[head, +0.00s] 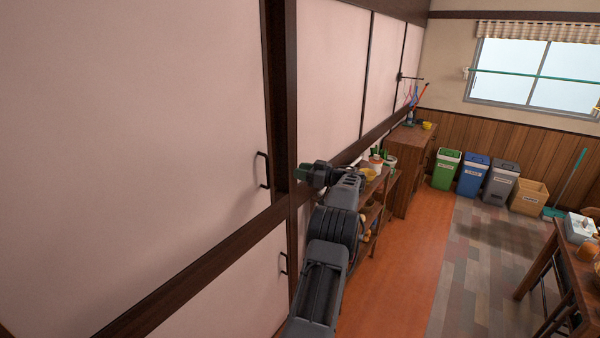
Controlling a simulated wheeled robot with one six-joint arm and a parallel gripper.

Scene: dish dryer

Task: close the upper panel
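The upper panel (140,120) is a large, pale pinkish-white door filling the left of the head view. Its black bar handle (262,170) is near its right edge, beside a dark brown upright post (291,90). I cannot tell from this angle whether the panel stands slightly open. My gripper (306,173) is at the end of my raised arm, to the right of the handle and apart from it in the picture. Its fingers are small and seen side-on, so their opening does not show. I see nothing held in it.
A lower panel (235,300) with its own handle (283,263) lies below a dark rail (190,275). Shelves with plants (376,160) stand along the wall behind my arm. Several bins (473,175) are at the back. A table (562,275) is at right; the floor between is clear.

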